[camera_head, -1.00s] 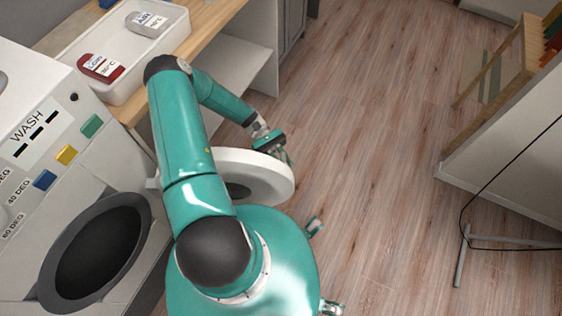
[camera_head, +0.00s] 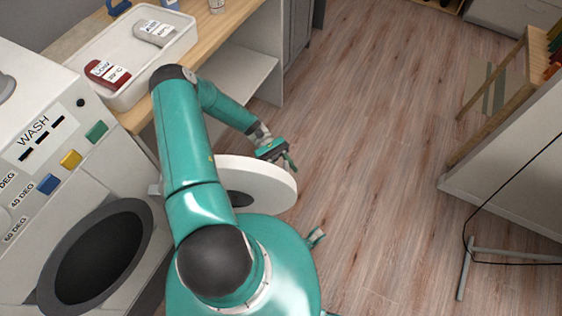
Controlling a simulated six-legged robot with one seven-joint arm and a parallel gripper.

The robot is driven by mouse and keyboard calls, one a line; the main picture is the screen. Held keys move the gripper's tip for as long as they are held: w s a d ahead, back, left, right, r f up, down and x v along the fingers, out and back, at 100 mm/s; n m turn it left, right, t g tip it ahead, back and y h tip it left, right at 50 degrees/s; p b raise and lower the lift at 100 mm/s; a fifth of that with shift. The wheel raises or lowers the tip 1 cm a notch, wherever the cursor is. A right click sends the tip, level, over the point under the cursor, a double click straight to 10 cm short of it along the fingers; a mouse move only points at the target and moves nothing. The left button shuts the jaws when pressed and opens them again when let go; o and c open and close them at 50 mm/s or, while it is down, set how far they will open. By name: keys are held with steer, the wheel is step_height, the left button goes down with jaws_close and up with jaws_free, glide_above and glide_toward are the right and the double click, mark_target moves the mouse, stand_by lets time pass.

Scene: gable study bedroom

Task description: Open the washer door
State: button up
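The white washer (camera_head: 45,140) stands at the left with a panel marked WASH and coloured buttons. Its round dark opening (camera_head: 100,255) is uncovered. The round white washer door (camera_head: 270,182) stands swung out to the right of the machine, partly hidden behind my teal arm. My gripper (camera_head: 284,158) is at the door's far upper edge, very close to it. I cannot tell whether it touches the door. The fingers are small and partly turned away, so their opening is unclear.
A wooden counter (camera_head: 225,20) beyond the washer holds a white tray (camera_head: 133,92) with a red and a grey labelled bottle. A wooden rack (camera_head: 500,90) and a white panel (camera_head: 515,165) stand at the right. The wood floor (camera_head: 375,130) between is clear.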

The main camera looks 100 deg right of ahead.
steer(key=v, duration=1.3)
steer(key=shift+d, duration=0.25)
steer(key=shift+w, duration=0.1)
